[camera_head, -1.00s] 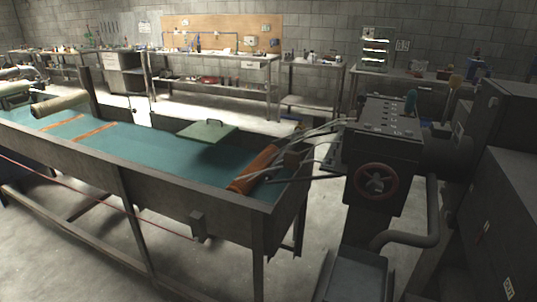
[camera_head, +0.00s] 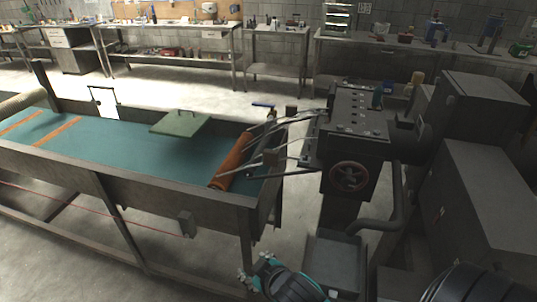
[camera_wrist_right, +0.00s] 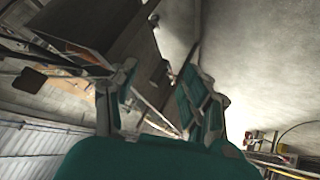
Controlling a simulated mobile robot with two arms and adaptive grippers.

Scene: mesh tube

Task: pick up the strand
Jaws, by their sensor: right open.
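Several pale grey strands (camera_head: 290,118) run in the head view from the dark machine (camera_head: 357,125) to the right end of the long trough. Which one is the task's strand I cannot tell. They reach an orange-brown roller (camera_head: 232,160) lying tilted at that end. My right gripper (camera_head: 252,270) is at the bottom of the head view, low in front of the machine and well apart from the strands. In the right wrist view its fingers (camera_wrist_right: 160,72) are spread with nothing visible held between them. The strands are not clear in that view. My left gripper is not in view.
The long trough (camera_head: 100,172) has a teal bed with a green plate (camera_head: 181,124) over it. A red handwheel (camera_head: 349,177) and a thick pipe (camera_head: 385,215) stick out from the machine. Grey cabinets (camera_head: 485,190) stand at right. Workbenches line the back wall; floor before the trough is clear.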

